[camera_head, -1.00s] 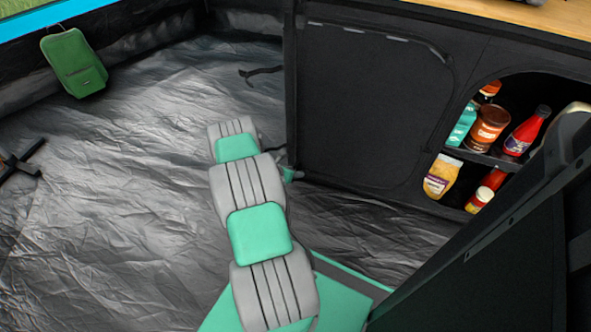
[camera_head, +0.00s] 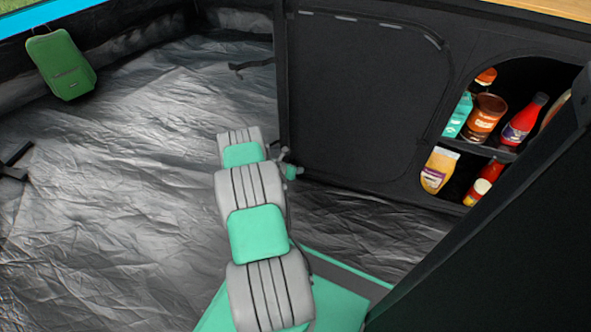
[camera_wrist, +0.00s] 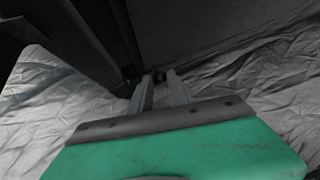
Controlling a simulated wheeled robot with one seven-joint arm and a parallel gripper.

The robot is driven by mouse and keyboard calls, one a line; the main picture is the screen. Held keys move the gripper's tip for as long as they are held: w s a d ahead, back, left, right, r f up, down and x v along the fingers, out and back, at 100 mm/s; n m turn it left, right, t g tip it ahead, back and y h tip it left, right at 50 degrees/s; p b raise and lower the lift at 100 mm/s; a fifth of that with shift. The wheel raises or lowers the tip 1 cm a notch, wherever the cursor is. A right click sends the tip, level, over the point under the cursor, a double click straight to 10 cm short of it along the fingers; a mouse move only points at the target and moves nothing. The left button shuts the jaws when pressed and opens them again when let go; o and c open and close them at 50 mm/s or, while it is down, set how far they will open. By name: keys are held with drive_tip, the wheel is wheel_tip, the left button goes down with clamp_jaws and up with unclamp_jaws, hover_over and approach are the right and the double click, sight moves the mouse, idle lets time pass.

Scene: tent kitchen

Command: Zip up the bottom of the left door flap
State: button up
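The left door flap (camera_head: 360,95) is a black fabric panel with a curved seam on the cabinet front. It looks closed over its opening; no separate zip pull can be made out in the head view. My gripper (camera_head: 289,170) is low by the flap's bottom left corner, partly hidden behind my arm. In the wrist view my gripper (camera_wrist: 159,80) has two grey fingers apart by about a finger's width, pointing at the cabinet's dark base. A small dark thing shows between the fingertips; I cannot tell what it is or whether they touch it.
The right compartment (camera_head: 478,160) is open, with several bottles and jars on its shelves. A dark panel (camera_head: 500,225) slants across the right foreground. The wrinkled grey floor (camera_head: 110,200) is mostly clear.

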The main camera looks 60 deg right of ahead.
clamp_jaws()
idle(1.0)
